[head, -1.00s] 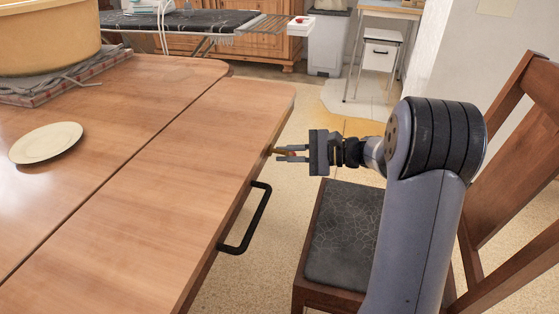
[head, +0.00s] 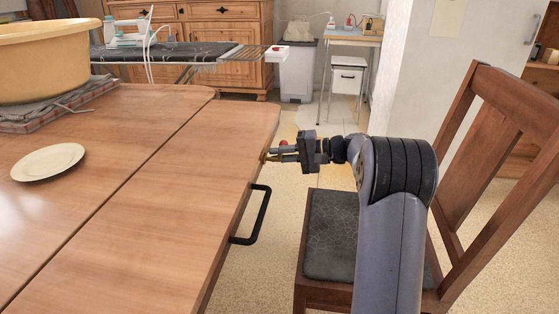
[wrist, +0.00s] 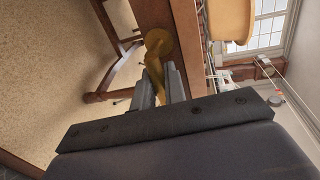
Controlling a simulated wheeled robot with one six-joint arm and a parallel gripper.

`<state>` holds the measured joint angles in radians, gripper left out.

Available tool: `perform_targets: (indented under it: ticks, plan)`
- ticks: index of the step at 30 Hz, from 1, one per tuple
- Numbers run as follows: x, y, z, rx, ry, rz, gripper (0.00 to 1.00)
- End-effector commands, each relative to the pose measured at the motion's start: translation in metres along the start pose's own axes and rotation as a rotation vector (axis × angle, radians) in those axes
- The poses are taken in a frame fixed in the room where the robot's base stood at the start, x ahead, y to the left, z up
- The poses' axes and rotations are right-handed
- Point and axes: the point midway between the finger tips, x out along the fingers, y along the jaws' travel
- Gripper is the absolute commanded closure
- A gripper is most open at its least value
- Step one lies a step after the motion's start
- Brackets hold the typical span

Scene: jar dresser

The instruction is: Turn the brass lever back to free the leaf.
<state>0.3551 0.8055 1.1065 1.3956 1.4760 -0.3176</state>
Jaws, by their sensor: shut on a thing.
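The brass lever (wrist: 154,62) is at the edge of the wooden table, with a round brass plate at its far end. In the wrist view, my gripper (wrist: 160,82) has its two grey fingers on either side of the lever's arm and is shut on it. In the head view, my gripper (head: 274,155) reaches left to the table's right edge, and only a little brass shows at its fingertips. The leaf (head: 185,180) is the table's right section, level with the rest along a dark seam. A black bar handle (head: 260,215) is on its edge.
A wooden chair (head: 470,170) with a dark seat stands right of the table, close to my arm. A cream plate (head: 48,162) and a yellow tub (head: 45,60) are on the table's left section. An ironing board (head: 180,52) stands behind.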

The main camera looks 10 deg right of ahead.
Motion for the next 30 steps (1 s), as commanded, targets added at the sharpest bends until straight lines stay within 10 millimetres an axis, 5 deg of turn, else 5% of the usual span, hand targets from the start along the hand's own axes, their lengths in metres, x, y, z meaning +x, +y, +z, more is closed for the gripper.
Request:
perform_targets:
  ticks: [17, 18, 23, 30]
  plan:
    - [0.0, -0.0009, -0.0009, -0.028, 0.006, 0.001, 1.0]
    - [0.0, -0.0009, -0.0009, -0.028, 0.006, 0.001, 0.85]
    - [0.0001, -0.0009, -0.0009, -0.027, 0.006, 0.0, 0.72]
    - [-0.0002, -0.001, -0.0009, -0.027, 0.006, 0.0, 0.7]
